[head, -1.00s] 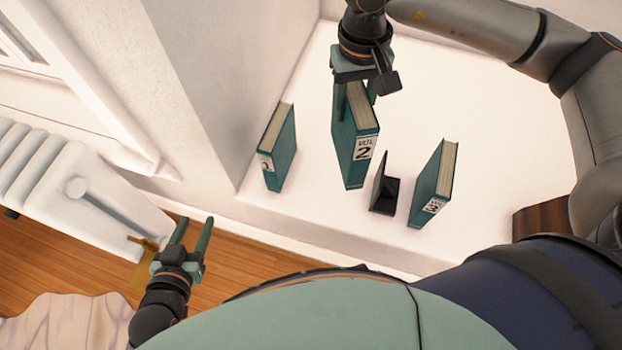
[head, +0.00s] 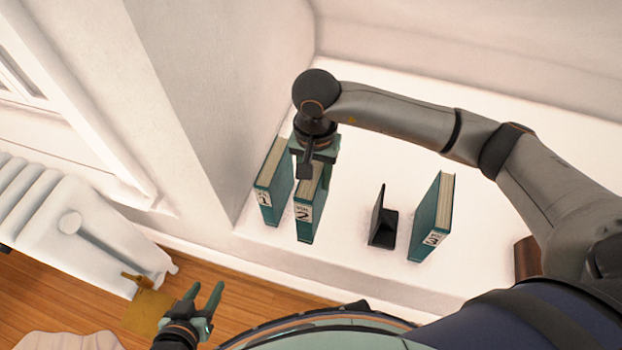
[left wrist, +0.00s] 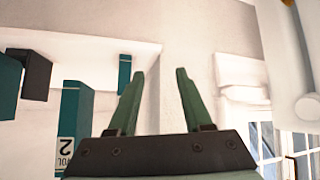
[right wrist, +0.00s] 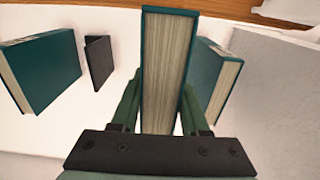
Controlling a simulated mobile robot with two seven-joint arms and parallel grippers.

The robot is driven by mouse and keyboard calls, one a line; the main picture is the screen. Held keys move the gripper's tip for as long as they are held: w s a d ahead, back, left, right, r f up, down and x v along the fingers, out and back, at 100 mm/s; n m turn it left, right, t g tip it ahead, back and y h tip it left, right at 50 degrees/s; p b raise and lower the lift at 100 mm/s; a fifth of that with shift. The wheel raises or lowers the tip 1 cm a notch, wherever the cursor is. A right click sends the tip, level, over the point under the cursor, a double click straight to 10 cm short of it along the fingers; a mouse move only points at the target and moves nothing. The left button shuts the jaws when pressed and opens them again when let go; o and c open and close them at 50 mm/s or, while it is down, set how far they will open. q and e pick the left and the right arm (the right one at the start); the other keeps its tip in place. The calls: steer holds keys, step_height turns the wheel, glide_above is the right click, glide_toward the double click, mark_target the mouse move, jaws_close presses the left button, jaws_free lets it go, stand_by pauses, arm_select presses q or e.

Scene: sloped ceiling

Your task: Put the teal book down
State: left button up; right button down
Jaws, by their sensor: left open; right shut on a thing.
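The teal book marked 2 (head: 308,216) is upright between the fingers of my right gripper (head: 314,165), which is shut on it. Its page edge (right wrist: 166,75) faces the right wrist camera. I cannot tell whether its base touches the white ledge (head: 345,225). The teal book marked 1 (head: 272,185) stands close to its left. A black bookend (head: 384,225) and the teal book marked 3 (head: 432,218) stand to its right, across a gap. My left gripper (head: 213,296) is open and empty, low and in front of the ledge.
A wall (head: 205,100) bounds the ledge on the left. A white radiator (head: 75,235) and a yellowish object (head: 148,308) are near my left gripper. A dark brown block (head: 526,258) is at the ledge's right. Bare ledge lies between the held book and the bookend.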

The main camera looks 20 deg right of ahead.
arm_select(q)
steer(key=w+r+t+b, duration=0.2)
steer(key=w+r+t, duration=0.1)
steer(key=w+r, duration=0.2)
steer(key=shift+a+r+m+t, duration=0.3)
steer(key=shift+r+m, duration=0.1)
steer(key=shift+r, duration=0.15)
arm_select(e)
steer(key=w+d+f, duration=0.1)
steer(key=w+f, duration=0.5)
steer(key=f, duration=0.3)
steer(key=shift+f, duration=0.15)
arm_select(q)
steer(key=shift+w+r, duration=0.15)
steer(key=shift+r, duration=0.1)
arm_select(e)
steer(key=shift+f, duration=0.1)
steer(key=shift+c, duration=2)
jaws_free()
steer(key=shift+d, duration=0.1)
arm_select(q)
steer(key=shift+w+r+t+h, duration=0.15)
steer(key=shift+r+t+h, duration=0.15)
steer(key=shift+r, duration=0.15)
